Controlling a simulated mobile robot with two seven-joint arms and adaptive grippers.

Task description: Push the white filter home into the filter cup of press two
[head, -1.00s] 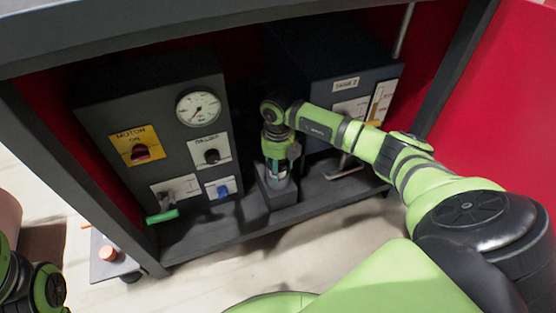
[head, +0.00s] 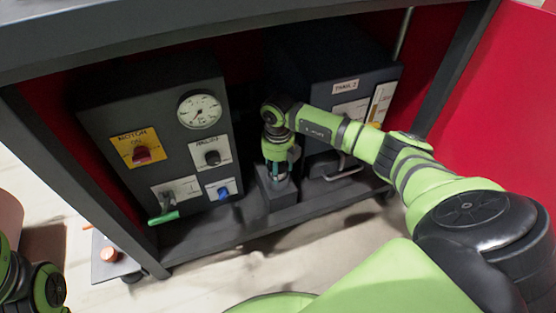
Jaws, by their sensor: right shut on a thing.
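My right gripper (head: 279,174) points down over a dark block (head: 281,197) on the cabinet floor, between the two grey boxes. It is shut, with a small pale patch between its fingers where the white filter is held. The fingers and my wrist hide most of the filter, so its tilt and depth cannot be told. The filter cup cannot be made out apart from the dark block under the gripper. Part of my left arm shows at the lower left, but its gripper is out of view.
The left box (head: 174,128) carries a gauge (head: 199,110), knobs and a green-handled lever (head: 163,218). The right box (head: 325,78) has a label and a metal handle (head: 345,173) close beside my gripper. A dark lower edge (head: 250,235) runs in front.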

